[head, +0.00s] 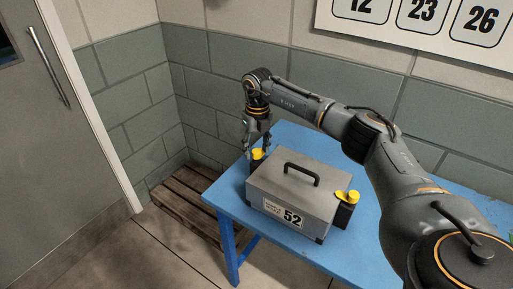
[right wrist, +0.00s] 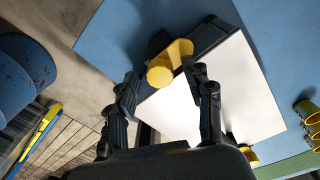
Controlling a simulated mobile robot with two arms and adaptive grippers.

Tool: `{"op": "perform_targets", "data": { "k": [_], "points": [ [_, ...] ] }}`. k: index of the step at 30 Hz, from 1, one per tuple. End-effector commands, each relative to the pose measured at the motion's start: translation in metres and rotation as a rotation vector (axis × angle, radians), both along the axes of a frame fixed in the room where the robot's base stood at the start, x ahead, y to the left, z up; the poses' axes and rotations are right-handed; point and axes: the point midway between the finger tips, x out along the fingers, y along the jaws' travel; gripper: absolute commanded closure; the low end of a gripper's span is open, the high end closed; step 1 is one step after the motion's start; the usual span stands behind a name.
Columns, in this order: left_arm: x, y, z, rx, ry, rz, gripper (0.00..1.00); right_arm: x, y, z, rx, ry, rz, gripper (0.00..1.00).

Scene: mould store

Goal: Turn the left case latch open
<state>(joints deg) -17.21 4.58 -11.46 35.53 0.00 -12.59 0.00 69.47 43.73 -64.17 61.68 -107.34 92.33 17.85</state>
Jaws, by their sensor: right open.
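The grey case (head: 300,185), labelled 52, with a black top handle (head: 301,173), stands on the blue table. Its left latch (head: 257,155) is a yellow knob on a black mount, partly hidden by my right gripper (head: 257,143) just above it. In the right wrist view, the left latch (right wrist: 170,62) shows near the fingertips of my open right gripper (right wrist: 165,78), with its round end towards the gap between them. I cannot tell whether a finger touches it. The yellow right latch (head: 346,196) sits at the case's other end. My left gripper is not in view.
The blue table (head: 285,237) has bare surface around the case. A wooden pallet (head: 190,205) lies on the floor by the wall. A grey door (head: 45,120) is at the left. Blue drums (right wrist: 25,65) show in the right wrist view, with several yellow objects (right wrist: 304,108) at its right edge.

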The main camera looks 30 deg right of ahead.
Motion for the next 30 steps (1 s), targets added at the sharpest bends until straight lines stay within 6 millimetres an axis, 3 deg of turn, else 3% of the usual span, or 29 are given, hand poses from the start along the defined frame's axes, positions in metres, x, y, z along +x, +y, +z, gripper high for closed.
{"op": "perform_targets", "data": {
  "k": [5,15,21,30],
  "points": [
    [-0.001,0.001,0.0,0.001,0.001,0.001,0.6,0.001,0.0,0.011,0.001,-0.003,0.0,0.49],
    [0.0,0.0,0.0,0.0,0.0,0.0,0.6,0.001,-0.001,0.08,0.001,-0.004,0.0,0.49],
    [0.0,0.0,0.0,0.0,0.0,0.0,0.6,0.0,-0.002,0.11,0.0,-0.002,0.0,0.49],
    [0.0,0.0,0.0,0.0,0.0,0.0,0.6,0.0,-0.002,0.12,0.0,0.0,0.0,0.49]
  ]
}}
